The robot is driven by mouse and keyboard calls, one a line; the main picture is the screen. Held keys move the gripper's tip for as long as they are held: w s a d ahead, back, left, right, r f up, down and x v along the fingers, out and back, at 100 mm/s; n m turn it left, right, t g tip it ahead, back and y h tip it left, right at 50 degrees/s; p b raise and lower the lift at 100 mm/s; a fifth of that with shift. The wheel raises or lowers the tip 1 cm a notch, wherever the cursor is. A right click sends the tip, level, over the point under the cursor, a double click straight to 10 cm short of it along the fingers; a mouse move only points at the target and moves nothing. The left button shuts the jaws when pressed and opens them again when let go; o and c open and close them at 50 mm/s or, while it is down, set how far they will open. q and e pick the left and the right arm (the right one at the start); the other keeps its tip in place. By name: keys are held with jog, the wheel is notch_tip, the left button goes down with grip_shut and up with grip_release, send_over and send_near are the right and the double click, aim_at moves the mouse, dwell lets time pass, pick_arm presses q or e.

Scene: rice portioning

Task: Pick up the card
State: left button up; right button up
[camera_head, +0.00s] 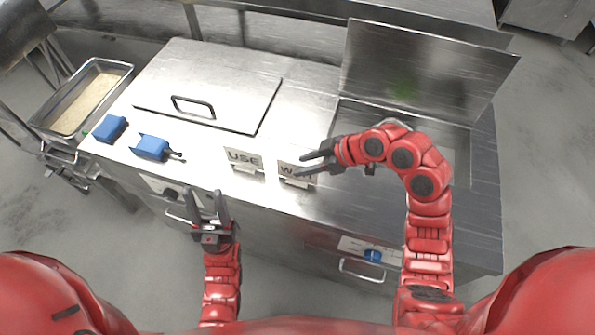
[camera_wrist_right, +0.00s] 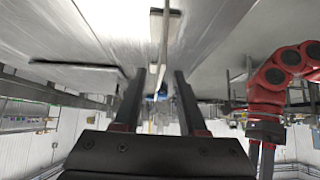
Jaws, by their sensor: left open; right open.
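Two cards stand in small holders at the front of the steel counter: a card lettered "USE" (camera_head: 243,158) and a card whose lettering starts with "W" (camera_head: 289,168), partly covered by my right gripper. My right gripper (camera_head: 300,165) is open, its fingers pointing left at the "W" card. In the right wrist view a thin upright card (camera_wrist_right: 161,50) shows edge-on, in line with the gap between the open fingers (camera_wrist_right: 158,90). Whether the fingers touch it I cannot tell. My left gripper (camera_head: 207,198) is open and empty in front of the counter's front edge.
Two blue objects (camera_head: 151,147) lie on the counter at the left, one with a dark handle. A flat lid with a handle (camera_head: 194,106) lies behind them. A raised steel lid (camera_head: 425,75) stands at the back right. A tray of pale contents (camera_head: 121,72) is at the far left.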

aim_at(290, 177)
jog(key=p+x, duration=0.2)
jog(key=x, duration=0.3)
jog(key=shift+a+r, duration=0.1)
jog(key=shift+a, duration=0.15)
jog(key=shift+w+a+p, duration=0.1)
jog(key=shift+p, duration=0.2)
jog(key=shift+c, duration=0.2)
grip_shut()
